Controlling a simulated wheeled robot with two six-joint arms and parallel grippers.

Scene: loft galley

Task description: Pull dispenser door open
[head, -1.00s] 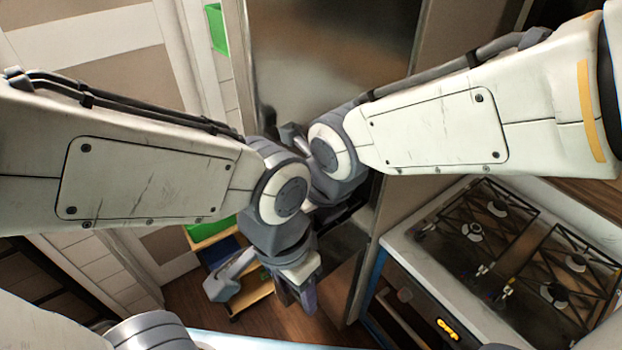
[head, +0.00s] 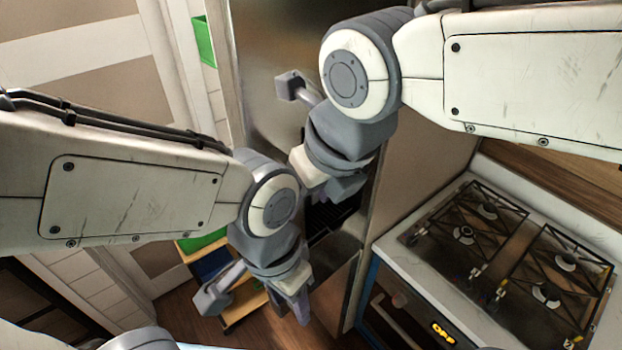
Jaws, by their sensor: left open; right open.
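The tall metal-fronted appliance (head: 275,40) stands in the middle of the head view. A dark recess with slats (head: 335,215) shows low on its front, partly hidden by my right gripper. I cannot make out a separate dispenser door or its handle. My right gripper (head: 318,195) is open and points down in front of the recess. Whether it touches anything is unclear. My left gripper (head: 300,308) is open and empty, lower down and left of the recess, in front of the appliance's lower part.
A white stove (head: 400,255) with several black-grated burners and a lit display stands at right. A small cart (head: 240,312) with green and blue bins is at lower left, behind my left arm. A green box (head: 204,40) is at upper left. Wooden floor (head: 185,315) shows below.

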